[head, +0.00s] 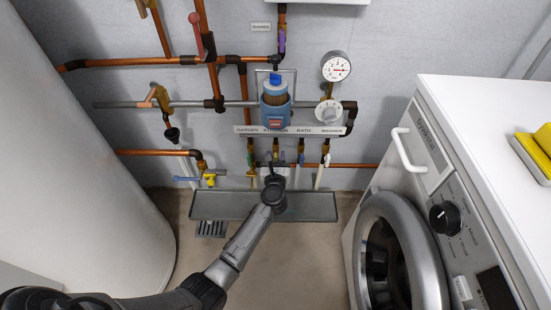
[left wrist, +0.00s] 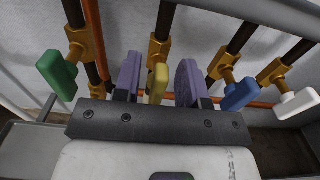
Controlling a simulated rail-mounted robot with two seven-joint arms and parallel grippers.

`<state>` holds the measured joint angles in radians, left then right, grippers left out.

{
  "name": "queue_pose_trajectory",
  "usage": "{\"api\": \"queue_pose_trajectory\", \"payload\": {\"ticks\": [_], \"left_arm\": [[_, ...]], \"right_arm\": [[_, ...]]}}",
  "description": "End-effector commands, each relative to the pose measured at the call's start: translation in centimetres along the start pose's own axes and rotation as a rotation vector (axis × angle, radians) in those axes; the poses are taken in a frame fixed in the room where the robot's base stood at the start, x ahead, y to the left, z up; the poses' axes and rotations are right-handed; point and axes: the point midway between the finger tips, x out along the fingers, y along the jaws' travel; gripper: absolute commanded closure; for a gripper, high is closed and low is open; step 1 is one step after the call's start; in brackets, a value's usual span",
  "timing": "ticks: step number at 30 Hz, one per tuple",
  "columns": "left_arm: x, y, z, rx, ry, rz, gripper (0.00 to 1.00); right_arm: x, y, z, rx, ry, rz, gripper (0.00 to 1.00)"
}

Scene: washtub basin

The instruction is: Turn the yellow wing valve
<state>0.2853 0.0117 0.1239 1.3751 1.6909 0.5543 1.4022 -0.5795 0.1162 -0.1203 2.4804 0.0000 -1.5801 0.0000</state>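In the left wrist view a yellow wing valve handle (left wrist: 158,84) stands upright in a row of valves, between green, blue and white ones. My left gripper (left wrist: 159,85) is open, with one purple finger pad on each side of the yellow handle. A gap shows on both sides, so the pads look apart from it. In the head view my left gripper (head: 274,168) is under the labelled manifold and hides most of the yellow handle. My right gripper is in neither view.
The green (left wrist: 57,75) and blue (left wrist: 239,95) handles flank the gripper closely; the white handle (left wrist: 298,103) is farther right. A grey tray (head: 312,206) lies below. A washing machine (head: 440,130) stands at right. Another yellow fitting (head: 209,180) is on the left pipe.

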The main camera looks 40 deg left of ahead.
Motion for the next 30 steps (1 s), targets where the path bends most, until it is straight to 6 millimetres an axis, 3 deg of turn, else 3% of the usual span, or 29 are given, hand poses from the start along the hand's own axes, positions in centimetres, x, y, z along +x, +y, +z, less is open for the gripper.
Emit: {"api": "queue_pose_trajectory", "payload": {"ticks": [7,19,30], "left_arm": [[0.02,0.00,0.00,0.000,0.000,0.000,0.63],[-0.01,0.00,-0.02,0.000,0.000,0.000,1.00],[-0.01,-0.05,0.09,0.036,0.001,0.000,1.00]], "right_arm": [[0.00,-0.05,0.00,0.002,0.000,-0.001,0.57],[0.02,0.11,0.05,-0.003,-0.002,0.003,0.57],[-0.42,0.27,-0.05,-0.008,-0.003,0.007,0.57]]}}
